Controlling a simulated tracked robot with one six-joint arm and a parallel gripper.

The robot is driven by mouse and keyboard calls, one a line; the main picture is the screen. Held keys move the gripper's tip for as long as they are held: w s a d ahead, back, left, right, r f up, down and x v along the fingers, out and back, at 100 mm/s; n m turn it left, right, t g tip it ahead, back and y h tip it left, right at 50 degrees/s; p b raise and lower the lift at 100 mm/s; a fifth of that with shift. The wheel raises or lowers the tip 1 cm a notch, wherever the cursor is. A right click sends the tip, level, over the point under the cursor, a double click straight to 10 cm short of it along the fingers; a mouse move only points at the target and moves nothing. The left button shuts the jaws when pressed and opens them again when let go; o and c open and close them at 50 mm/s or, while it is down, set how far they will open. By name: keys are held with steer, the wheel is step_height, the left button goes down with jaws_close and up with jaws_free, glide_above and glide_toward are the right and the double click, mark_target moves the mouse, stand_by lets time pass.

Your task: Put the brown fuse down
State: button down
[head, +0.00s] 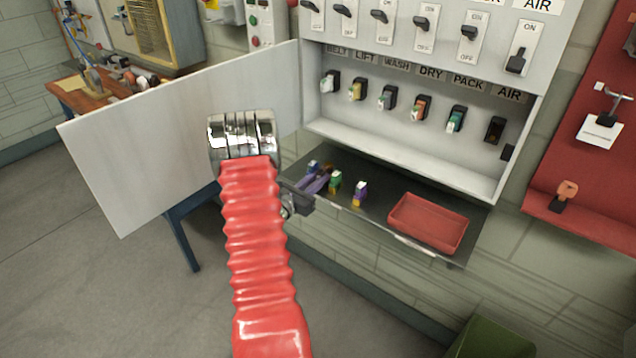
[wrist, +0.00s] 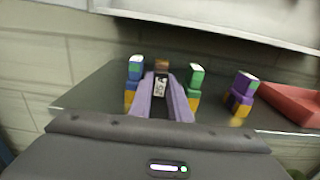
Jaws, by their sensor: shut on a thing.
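My gripper (head: 317,182) has purple fingers and reaches over the dark shelf (head: 385,190) below the open cabinet. In the wrist view my gripper (wrist: 161,90) is shut on the brown fuse (wrist: 162,63), whose brown top and pale marked face show between the fingertips. The fuse looks upright; I cannot tell whether its base touches the shelf. In the head view I cannot make it out clearly. A purple-topped fuse (wrist: 243,88) stands further right.
A red tray (head: 428,223) lies on the right of the shelf, apart from the fuses. Above is the cabinet with a row of labelled fuse holders; the AIR holder (head: 495,130) looks dark. The open cabinet door (head: 170,135) stands to the left, beside my arm.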

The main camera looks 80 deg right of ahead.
steer(key=shift+f, duration=0.55)
steer(key=shift+f, duration=0.1)
steer(key=c, duration=1.9)
jaws_free()
steer(key=shift+c, duration=0.2)
steer(key=shift+a, duration=0.1)
steer(key=v, duration=1.1)
steer(key=shift+w+a, duration=0.25)
steer(key=shift+a, duration=0.1)
